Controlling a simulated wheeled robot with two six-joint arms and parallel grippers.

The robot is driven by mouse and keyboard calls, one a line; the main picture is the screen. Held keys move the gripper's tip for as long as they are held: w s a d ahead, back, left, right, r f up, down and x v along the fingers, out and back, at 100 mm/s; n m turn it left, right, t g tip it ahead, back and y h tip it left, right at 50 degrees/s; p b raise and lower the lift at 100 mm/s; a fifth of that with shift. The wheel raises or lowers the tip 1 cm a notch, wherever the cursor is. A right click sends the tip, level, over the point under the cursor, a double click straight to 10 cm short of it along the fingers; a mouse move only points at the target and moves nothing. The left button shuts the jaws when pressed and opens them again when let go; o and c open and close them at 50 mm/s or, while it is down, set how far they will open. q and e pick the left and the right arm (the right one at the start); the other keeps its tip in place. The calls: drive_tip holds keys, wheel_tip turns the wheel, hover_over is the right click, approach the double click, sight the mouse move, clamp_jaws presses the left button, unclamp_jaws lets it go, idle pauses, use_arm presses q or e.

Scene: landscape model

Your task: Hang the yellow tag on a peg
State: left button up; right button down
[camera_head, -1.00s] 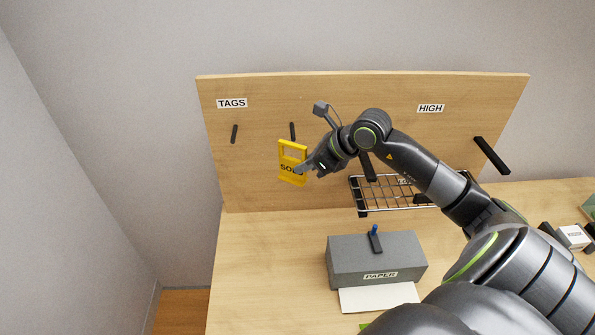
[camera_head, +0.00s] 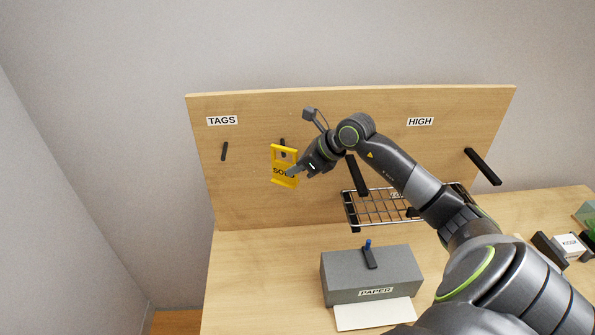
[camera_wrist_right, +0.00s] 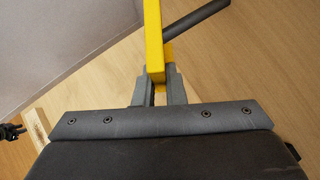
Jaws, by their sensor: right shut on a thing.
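The yellow tag (camera_head: 281,173) is a flat frame with an opening in its upper part and dark lettering, partly hidden by the gripper. My right gripper (camera_head: 292,171) is shut on the tag's right side and holds it upright in front of the board. The dark peg (camera_head: 282,143) shows at the tag's top edge and behind its opening; I cannot tell whether it passes through. In the right wrist view, the tag (camera_wrist_right: 153,40) stands between the fingers (camera_wrist_right: 158,90), with a peg (camera_wrist_right: 198,17) beside it. A second, empty peg (camera_head: 224,151) is at left under the TAGS label. My left gripper is out of view.
The wooden board (camera_head: 240,200) carries TAGS (camera_head: 222,120) and HIGH (camera_head: 420,121) labels. Longer dark pegs (camera_head: 482,166) stick out at the right. A wire rack (camera_head: 375,210) and a grey PAPER box (camera_head: 372,275) are below. The table's left part is clear.

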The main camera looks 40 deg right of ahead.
drive_tip(key=shift+w+d+f+b, duration=0.2)
drive_tip(key=shift+w+d+b, duration=0.25)
drive_tip(key=shift+w, duration=0.2)
drive_tip(key=shift+w+d+f+b, duration=0.2)
drive_tip(key=shift+w+d+b, duration=0.1)
drive_tip(key=shift+w+b, duration=0.3)
drive_tip(key=shift+w+d+f+b, duration=0.2)
drive_tip(key=shift+w+d+b, duration=0.25)
drive_tip(key=shift+w, duration=0.2)
drive_tip(key=c, duration=1.4)
unclamp_jaws()
